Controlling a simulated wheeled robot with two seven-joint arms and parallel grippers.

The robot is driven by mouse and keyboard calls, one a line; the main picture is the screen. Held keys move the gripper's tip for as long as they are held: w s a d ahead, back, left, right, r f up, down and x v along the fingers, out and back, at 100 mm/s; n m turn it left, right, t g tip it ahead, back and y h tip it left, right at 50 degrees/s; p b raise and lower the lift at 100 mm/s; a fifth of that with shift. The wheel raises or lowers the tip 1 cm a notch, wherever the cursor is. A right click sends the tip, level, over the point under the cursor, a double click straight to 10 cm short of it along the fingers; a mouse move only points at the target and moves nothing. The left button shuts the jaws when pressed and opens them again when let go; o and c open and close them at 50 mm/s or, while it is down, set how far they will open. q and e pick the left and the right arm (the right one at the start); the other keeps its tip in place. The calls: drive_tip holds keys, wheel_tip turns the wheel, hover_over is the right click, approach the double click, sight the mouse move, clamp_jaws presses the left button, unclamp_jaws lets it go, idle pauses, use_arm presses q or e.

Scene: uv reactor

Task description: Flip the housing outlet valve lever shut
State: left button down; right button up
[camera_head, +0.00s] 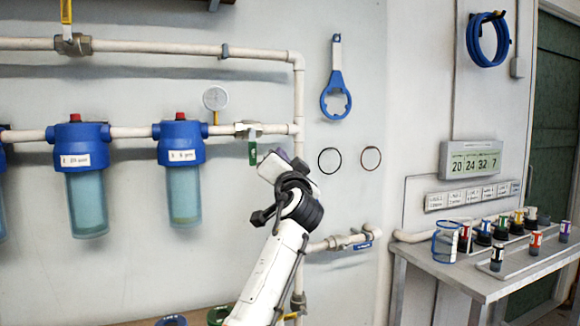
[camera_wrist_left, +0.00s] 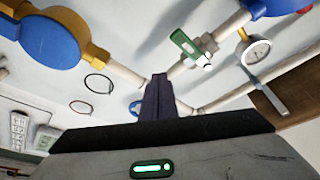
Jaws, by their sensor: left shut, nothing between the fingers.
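The housing outlet valve (camera_head: 247,128) sits on the horizontal pipe to the right of the second blue housing. Its green lever (camera_head: 252,152) hangs down, across the pipe. In the left wrist view the lever (camera_wrist_left: 185,42) also lies across the pipe, above and right of the fingertips. My left gripper (camera_head: 283,166) is beside the lever, on its right, in front of the wall. In the left wrist view its dark fingers (camera_wrist_left: 159,82) are shut and empty, apart from the lever in the picture. The hand hides the fingertips in the head view. My right gripper is not seen.
A gauge (camera_head: 215,98) and blue-capped housings (camera_head: 180,146) stand left of the valve. A vertical pipe (camera_head: 299,90) runs just right of it. A blue wrench (camera_head: 336,90) and two rings hang further right. A bench (camera_head: 445,270) with small bottles is at right.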

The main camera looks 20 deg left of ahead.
use_arm(q)
drive_tip(key=s+d+b, duration=0.1)
drive_tip(key=s+d, duration=0.2)
drive_tip(key=s, duration=0.5)
drive_tip(key=shift+d+r, duration=0.15)
drive_tip(key=shift+d, duration=0.1)
